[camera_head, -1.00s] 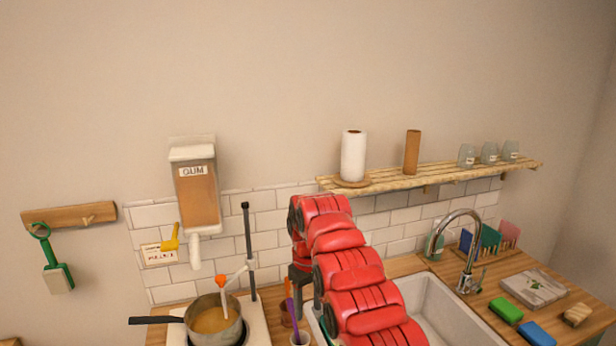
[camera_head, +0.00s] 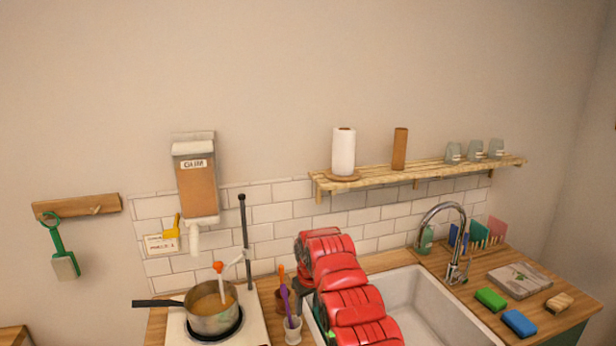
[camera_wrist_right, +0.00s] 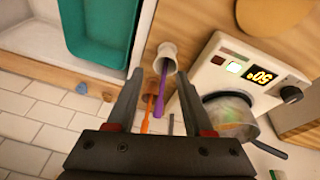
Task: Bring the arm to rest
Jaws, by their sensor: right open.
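My right arm, red, reaches in from the bottom of the head view over the sink's left side. Its dark gripper shows only in part beside the arm. In the right wrist view my right gripper (camera_wrist_right: 160,92) is open, its two dark fingers apart with nothing held. Between and beyond the fingers are a white cup (camera_wrist_right: 167,52) and a purple-handled tool (camera_wrist_right: 163,88) with an orange one beside it. The cup also shows in the head view (camera_head: 292,332), left of the arm. My left gripper is in neither view.
A pot (camera_head: 211,311) sits on a white hot plate (camera_head: 253,330) left of the arm, beside a dark stand rod (camera_head: 245,235). The sink (camera_head: 425,305) lies right, with a tap (camera_head: 458,270). A gum dispenser (camera_head: 196,185) and a shelf (camera_head: 380,177) are on the wall.

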